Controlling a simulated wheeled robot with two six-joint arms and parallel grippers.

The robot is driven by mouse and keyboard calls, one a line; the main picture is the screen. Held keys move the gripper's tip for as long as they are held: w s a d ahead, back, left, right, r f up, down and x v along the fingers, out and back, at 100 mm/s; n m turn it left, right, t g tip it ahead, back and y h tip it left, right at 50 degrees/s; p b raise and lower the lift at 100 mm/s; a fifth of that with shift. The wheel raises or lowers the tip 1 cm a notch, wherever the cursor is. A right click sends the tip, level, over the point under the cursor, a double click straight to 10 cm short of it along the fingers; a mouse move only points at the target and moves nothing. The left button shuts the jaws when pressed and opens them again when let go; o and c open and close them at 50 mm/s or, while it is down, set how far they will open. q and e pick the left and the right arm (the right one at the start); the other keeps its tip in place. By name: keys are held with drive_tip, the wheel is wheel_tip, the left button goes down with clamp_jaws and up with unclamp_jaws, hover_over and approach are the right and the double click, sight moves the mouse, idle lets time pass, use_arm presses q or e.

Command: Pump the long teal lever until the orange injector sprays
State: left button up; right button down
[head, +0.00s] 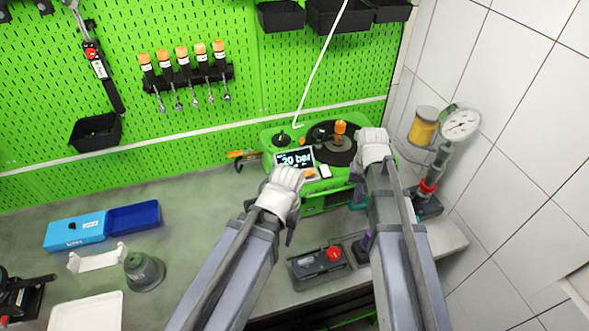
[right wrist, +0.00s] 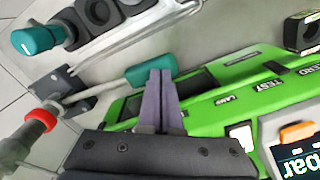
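The long lever's teal handle (right wrist: 150,73) shows in the right wrist view, its pale rod running left to a dark pivot beside a red collar. In the head view the handle (head: 357,197) is mostly hidden by my right arm. My right gripper (right wrist: 160,76) has its two fingers close together, with the tips over the handle; I cannot tell whether they touch it. The orange injector (head: 340,127) stands upright on the green test bench (head: 270,139), with no spray visible. The display (head: 294,159) reads 20 bar.
A pressure gauge (head: 460,123) stands on the right beside a yellow jar (head: 423,125). A box with a red button (head: 320,262) lies between my arms. A blue case (head: 76,231) and a grey-green cup (head: 144,271) are on the left.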

sight(354, 207)
drive_tip(key=shift+s+a+f+b, duration=0.1)
drive_tip(key=shift+f+b, duration=1.1)
drive_tip(key=shift+f, duration=0.1)
drive_tip(key=shift+a+f+b, duration=0.1)
drive_tip(key=shift+f+b, duration=1.05)
drive_tip(key=shift+f, duration=0.1)
drive_tip(key=r+p, duration=0.6)
drive_tip(key=shift+d+r+p, duration=0.3)
drive_tip(key=shift+d+p, duration=0.05)
drive_tip(key=shift+d, duration=0.05)
drive_tip(key=shift+f, duration=0.1)
idle(1.3)
idle(0.5)
drive_tip(key=shift+a+f+b, duration=0.15)
drive_tip(key=shift+f+b, duration=1.15)
drive_tip(key=shift+b, duration=0.1)
drive_tip(key=shift+a+f+b, duration=0.15)
drive_tip(key=shift+f+b, duration=1.15)
drive_tip(key=shift+b, duration=0.05)
drive_tip(key=r+p, duration=0.5)
drive_tip(key=shift+d+r+p, duration=0.3)
